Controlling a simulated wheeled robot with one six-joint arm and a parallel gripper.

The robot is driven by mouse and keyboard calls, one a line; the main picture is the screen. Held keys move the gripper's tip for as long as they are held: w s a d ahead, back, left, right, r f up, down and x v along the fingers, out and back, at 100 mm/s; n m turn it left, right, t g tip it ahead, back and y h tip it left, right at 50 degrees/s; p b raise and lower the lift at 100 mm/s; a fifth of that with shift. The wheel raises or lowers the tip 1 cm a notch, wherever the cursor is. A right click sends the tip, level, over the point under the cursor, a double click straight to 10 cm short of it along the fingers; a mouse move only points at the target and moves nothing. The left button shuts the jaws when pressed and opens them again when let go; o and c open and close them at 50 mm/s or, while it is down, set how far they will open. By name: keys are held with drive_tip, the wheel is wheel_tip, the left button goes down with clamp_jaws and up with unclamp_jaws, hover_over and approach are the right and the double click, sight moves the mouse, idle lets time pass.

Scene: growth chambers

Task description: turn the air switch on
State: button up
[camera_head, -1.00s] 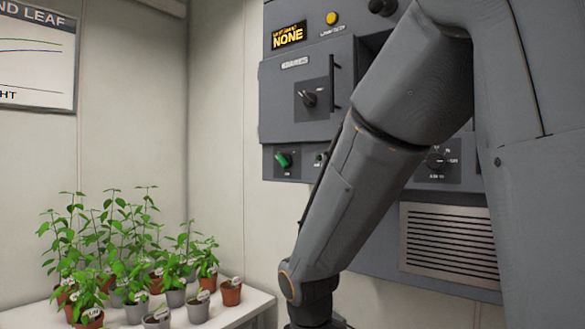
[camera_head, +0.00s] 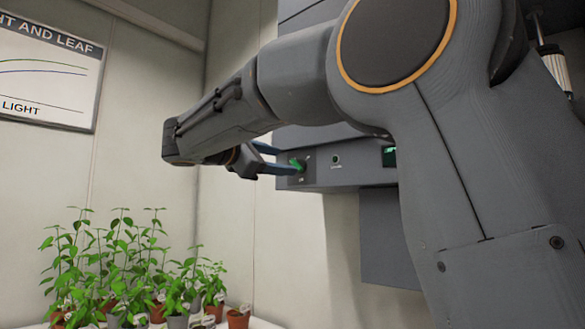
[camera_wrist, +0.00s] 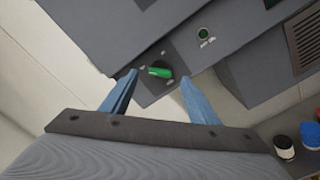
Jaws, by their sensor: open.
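The green switch knob (camera_head: 297,164) is on the lower left of the grey machine panel. In the wrist view the green knob (camera_wrist: 160,72) lies between and just beyond the two blue fingertips, pointing sideways. My gripper (camera_head: 277,160) is open, with its blue fingers reaching toward the knob from the left. In the wrist view my gripper (camera_wrist: 158,84) has one finger on each side of the knob, apart from it as far as I can tell. The small label text by the knob is too small to read.
A small round button (camera_head: 336,160) is right of the knob, with a green display (camera_head: 389,156) farther right. Potted plants (camera_head: 130,270) stand on a white table at lower left. A chart (camera_head: 50,65) hangs on the left wall. Coloured caps (camera_wrist: 285,145) show at lower right.

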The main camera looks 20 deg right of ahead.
sight(295, 164)
drive_tip(key=x, duration=0.5)
drive_tip(key=shift+w+d+p, duration=0.2)
drive_tip(key=shift+d+p, duration=0.15)
drive_tip(key=shift+p, duration=0.05)
drive_tip(key=shift+c, duration=0.5)
drive_tip(key=c, duration=0.9)
drive_tip(key=shift+c, duration=0.2)
